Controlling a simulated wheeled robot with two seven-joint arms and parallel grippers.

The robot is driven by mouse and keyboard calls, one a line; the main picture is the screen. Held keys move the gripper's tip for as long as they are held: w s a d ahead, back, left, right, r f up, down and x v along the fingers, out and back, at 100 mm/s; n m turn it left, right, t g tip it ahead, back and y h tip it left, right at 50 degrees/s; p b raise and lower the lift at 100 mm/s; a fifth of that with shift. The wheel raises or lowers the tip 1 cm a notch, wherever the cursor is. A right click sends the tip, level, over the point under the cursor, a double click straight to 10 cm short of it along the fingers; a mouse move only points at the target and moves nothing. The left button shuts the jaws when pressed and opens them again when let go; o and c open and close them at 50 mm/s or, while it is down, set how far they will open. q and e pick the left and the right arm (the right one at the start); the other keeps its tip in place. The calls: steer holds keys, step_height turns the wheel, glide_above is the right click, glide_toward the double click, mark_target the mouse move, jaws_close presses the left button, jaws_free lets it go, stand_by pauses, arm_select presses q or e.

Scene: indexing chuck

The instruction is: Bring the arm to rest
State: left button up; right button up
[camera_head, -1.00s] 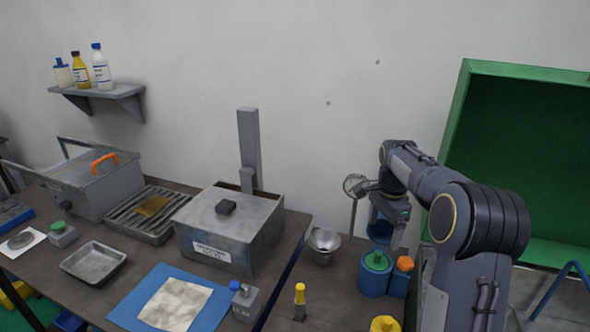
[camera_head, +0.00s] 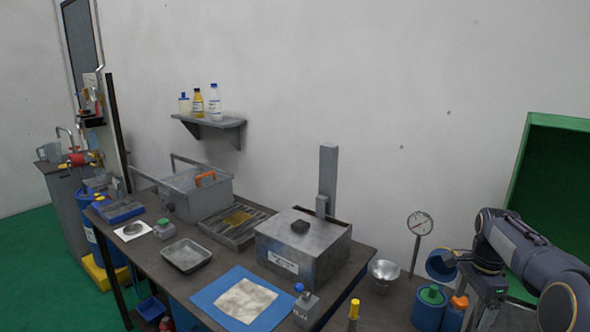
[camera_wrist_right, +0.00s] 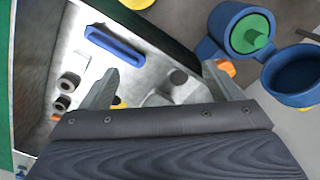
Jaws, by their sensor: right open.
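My right arm comes in at the right edge of the head view, bent, with my right gripper (camera_head: 485,300) hanging low at the right end of the bench. Its fingertips do not show clearly there. In the right wrist view my right gripper (camera_wrist_right: 160,70) has its two fingers spread apart with nothing held between them. A blue canister with a green cap (camera_head: 430,305) stands just left of the gripper in the head view. It also shows in the wrist view (camera_wrist_right: 243,32), beyond the right finger. My left gripper is not in view.
An orange-capped bottle (camera_head: 459,303) stands close to my right gripper. A dial gauge (camera_head: 420,222), a metal bowl (camera_head: 384,272) and a grey lidded box (camera_head: 305,245) are further left. A green-framed panel (camera_head: 565,160) stands behind my arm. An open blue cup (camera_wrist_right: 295,75) shows in the wrist view.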

steer(key=s+a+r+n+t+y, duration=0.2)
steer(key=s+a+r+n, duration=0.1)
steer(key=s+a+n, duration=0.4)
steer(key=s+a+r+n+t+y, duration=0.1)
steer(key=s+a+r+n+t, duration=0.15)
steer(key=s+a, duration=0.5)
steer(key=s+a+f+n, duration=0.2)
steer(key=s+a+n, duration=0.1)
steer(key=s, duration=0.3)
steer(key=s+a+f+n+t, duration=0.1)
steer(key=s+a+f+n, duration=0.1)
steer(key=s+a+n, duration=0.2)
steer(key=s+a, duration=0.1)
steer(key=s, duration=0.2)
steer(key=shift+f+y, duration=0.3)
steer(key=shift+y, duration=0.1)
steer(key=shift+c, duration=0.2)
